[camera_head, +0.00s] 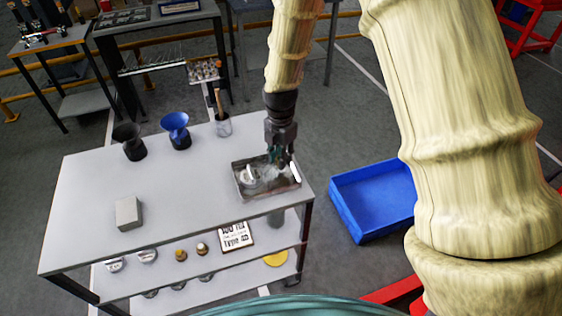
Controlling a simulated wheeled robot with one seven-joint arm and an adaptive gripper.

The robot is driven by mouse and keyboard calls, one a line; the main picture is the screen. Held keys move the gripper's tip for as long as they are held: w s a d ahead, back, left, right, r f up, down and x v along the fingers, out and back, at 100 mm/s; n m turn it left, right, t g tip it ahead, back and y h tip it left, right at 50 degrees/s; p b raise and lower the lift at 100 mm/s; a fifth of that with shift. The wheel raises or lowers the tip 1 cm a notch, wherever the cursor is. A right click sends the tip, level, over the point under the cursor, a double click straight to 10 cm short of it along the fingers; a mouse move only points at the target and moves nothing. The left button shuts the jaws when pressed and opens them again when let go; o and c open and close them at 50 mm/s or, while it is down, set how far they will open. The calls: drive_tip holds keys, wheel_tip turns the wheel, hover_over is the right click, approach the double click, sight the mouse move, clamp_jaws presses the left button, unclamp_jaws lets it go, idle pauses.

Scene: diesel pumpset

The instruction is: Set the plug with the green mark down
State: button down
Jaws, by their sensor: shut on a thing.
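My gripper (280,158) points down over the shallow metal tray (241,184) at the right end of the grey table. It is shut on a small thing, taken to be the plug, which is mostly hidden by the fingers. A dark greenish patch shows at the fingers, but I cannot make out a mark clearly. Whether the plug touches the tray floor cannot be told. Pale, shiny small things lie in the tray: one at its left side (249,175) and a white one at its right (295,172).
On the table (185,195) stand a black funnel (129,140), a blue funnel (176,129), a cup with a brush (222,124) and a grey block (129,213). The table's middle is clear. A lower shelf holds several small parts and a sign (236,237). A blue bin (365,200) stands at right.

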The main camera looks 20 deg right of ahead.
drive_tip(key=shift+f+p, duration=0.7)
drive_tip(key=shift+f, duration=1.05)
drive_tip(key=c, duration=1.2)
unclamp_jaws()
drive_tip(key=shift+f, duration=0.1)
drive_tip(key=shift+c, duration=0.2)
drive_tip(key=shift+r+b, duration=1.7)
drive_tip(key=shift+r, duration=4.45)
